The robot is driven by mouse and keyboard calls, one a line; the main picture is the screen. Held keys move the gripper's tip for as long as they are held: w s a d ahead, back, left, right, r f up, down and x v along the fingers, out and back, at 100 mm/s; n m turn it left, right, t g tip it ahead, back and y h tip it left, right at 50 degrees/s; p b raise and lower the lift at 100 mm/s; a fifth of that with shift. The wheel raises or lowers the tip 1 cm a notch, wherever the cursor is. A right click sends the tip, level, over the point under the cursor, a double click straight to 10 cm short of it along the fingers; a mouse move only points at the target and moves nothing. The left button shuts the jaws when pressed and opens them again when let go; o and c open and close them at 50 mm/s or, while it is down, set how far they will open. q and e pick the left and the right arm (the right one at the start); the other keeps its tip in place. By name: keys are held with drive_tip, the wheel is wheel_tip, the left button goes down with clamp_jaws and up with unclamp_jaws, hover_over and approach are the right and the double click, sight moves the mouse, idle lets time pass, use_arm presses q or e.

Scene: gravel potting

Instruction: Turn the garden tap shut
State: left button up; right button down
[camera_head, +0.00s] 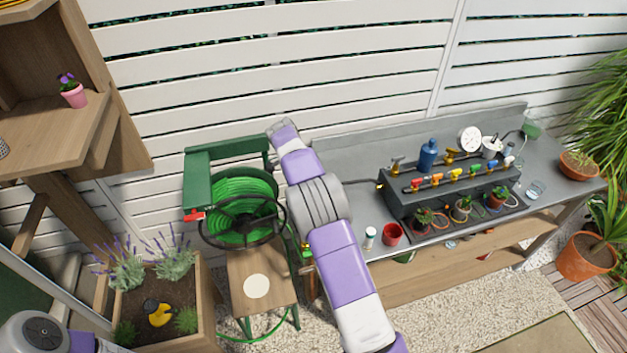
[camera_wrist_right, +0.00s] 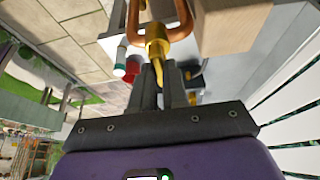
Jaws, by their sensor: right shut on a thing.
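The brass garden tap (camera_wrist_right: 157,45) sits by a copper pipe (camera_wrist_right: 178,12) in the right wrist view. My right gripper (camera_wrist_right: 165,88) is shut on the tap's yellow handle, which shows between its fingers. In the head view my right arm hides the gripper and most of this spot by the left end of the bench. My left gripper is out of view; only part of my left arm shows at the lower left.
A green hose reel (camera_head: 240,205) stands left of my right arm. A red cup (camera_head: 392,234) and a small white bottle (camera_head: 370,237) stand on the grey bench (camera_head: 345,155), close to my arm. A wooden block (camera_wrist_right: 222,25) is beside the pipe. A lavender planter (camera_head: 178,290) is at lower left.

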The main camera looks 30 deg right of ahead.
drive_tip(key=c, duration=1.1)
unclamp_jaws()
drive_tip(key=shift+c, duration=0.2)
drive_tip(key=p+v, duration=0.1)
drive_tip(key=v, duration=0.6)
drive_tip(key=shift+r, duration=0.3)
drive_tip(key=shift+f, duration=0.1)
